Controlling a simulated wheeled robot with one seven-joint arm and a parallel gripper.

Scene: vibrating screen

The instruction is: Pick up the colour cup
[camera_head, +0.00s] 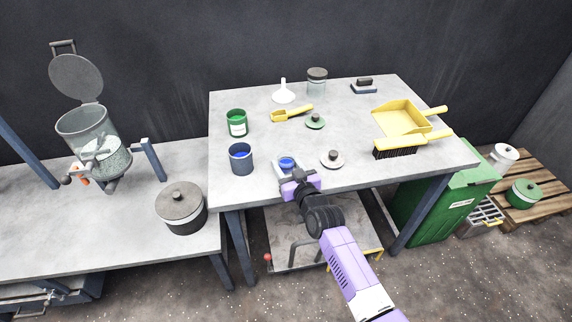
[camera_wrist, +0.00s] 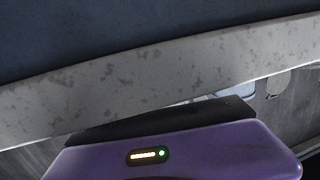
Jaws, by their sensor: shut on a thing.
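The colour cup (camera_head: 286,162) is a small cup with blue inside, at the front edge of the grey table. My gripper (camera_head: 288,173) is shut on it, reaching in from the front. The gripper's fingers partly hide the cup, and I cannot tell whether it touches the table top. In the wrist view, a dark blue surface and a pale grey speckled band fill the upper part, very close; the fingertips do not show clearly.
The table (camera_head: 350,172) also holds a dark blue pot (camera_head: 241,165) to the left, a green pot (camera_head: 237,127), a small lid (camera_head: 332,161) just right of my gripper, another lid (camera_head: 315,122), a yellow scoop (camera_head: 290,114), a brush (camera_head: 395,152) and a yellow dustpan (camera_head: 401,117).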

